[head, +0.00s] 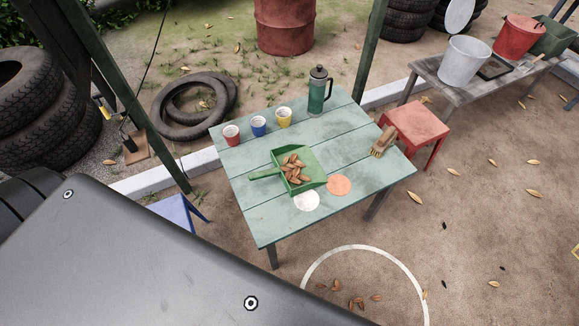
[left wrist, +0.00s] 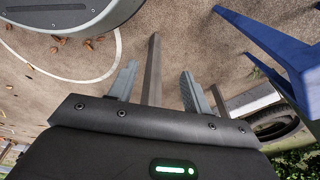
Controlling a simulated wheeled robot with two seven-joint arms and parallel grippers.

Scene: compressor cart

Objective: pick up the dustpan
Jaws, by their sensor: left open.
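The green dustpan (head: 311,166) lies on the pale green table (head: 245,196) with several brown leaves or pods (head: 294,169) in it. Its handle (head: 265,174) points left in the head view. My left gripper (left wrist: 157,78) shows in the left wrist view with its two fingers apart and nothing between them. Behind the fingers are a table leg, the ground and a blue stool (left wrist: 270,40). The dustpan is not in the left wrist view. My right gripper is in neither view.
Red, blue and yellow cups (head: 258,126) and a green press pot (head: 318,92) stand at the table's back. A brush (head: 383,141) lies at its right edge. White and orange discs (head: 339,185) lie by the dustpan. A red stool (head: 415,124) stands right.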

